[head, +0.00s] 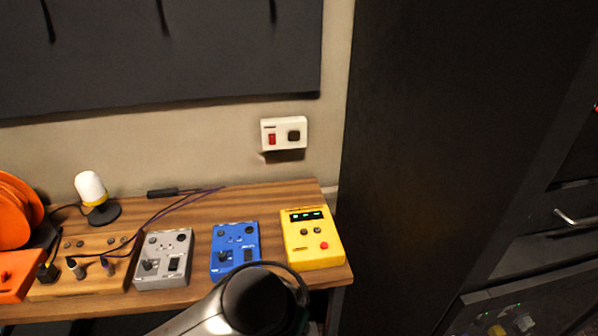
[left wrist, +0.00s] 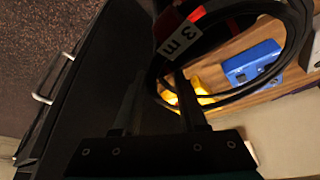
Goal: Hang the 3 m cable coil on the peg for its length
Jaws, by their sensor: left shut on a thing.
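My left gripper (left wrist: 160,90) is shut on a black cable coil (left wrist: 238,96). The coil has a tag reading "3 m" (left wrist: 178,38) with a red part beside it. In the head view my left arm comes up from the bottom, and part of the coil (head: 296,277) shows as a dark loop beyond its end; the rest is hidden behind the arm. A dark wall panel (head: 180,65) at the top left carries three thin black peg-like shapes (head: 163,17), cut by the frame's top. No length labels are visible. My right gripper is not in view.
The wooden desk (head: 200,207) holds a grey box (head: 164,258), a blue box (head: 235,248), a yellow box (head: 312,238), a white lamp (head: 91,188) and an orange reel (head: 14,212). A white switch plate (head: 284,133) is on the wall. A tall dark cabinet (head: 430,150) stands at right.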

